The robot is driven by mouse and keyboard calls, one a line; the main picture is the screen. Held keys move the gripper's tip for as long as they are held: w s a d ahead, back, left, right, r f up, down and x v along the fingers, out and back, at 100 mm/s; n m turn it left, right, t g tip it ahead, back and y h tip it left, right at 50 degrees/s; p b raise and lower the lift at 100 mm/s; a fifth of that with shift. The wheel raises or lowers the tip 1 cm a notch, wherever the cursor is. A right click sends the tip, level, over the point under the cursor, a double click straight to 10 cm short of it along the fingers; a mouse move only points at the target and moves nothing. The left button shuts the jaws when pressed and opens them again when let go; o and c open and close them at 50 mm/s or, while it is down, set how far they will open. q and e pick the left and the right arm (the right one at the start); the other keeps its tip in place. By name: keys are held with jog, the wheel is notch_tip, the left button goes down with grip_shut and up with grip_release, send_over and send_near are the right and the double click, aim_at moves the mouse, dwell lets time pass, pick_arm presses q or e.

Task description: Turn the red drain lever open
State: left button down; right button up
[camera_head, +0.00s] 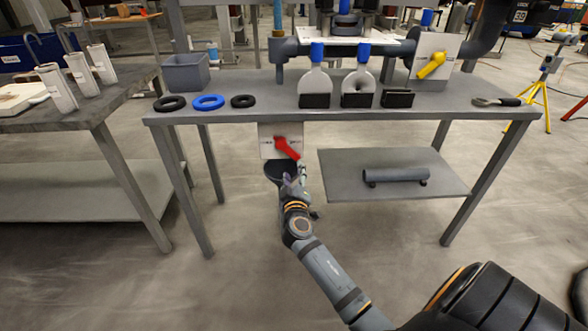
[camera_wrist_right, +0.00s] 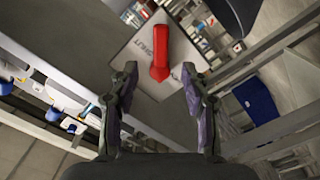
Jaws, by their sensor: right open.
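The red drain lever (camera_head: 287,148) sits on a white label plate (camera_head: 266,153) under the front edge of the table and slants down to the right. In the right wrist view the lever (camera_wrist_right: 160,55) points toward me on its plate (camera_wrist_right: 140,47), where lettering like "SHUT" shows. My right gripper (camera_head: 294,181) is just below the lever in the head view. My left gripper is not in view.
A lower shelf (camera_head: 400,191) with a grey roller is to the right.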

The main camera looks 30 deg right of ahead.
aim_at(292, 155)
jog(key=b+x, duration=0.1)
jog(key=x, duration=0.9)
jog(key=shift+w+d, duration=0.1)
jog(key=shift+w, duration=0.15)
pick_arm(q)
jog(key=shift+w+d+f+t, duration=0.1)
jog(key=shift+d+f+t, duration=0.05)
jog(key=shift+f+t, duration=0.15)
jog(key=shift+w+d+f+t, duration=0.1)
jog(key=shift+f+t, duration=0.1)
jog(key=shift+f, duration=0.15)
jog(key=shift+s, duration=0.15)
pick_arm(e)
grip_shut()
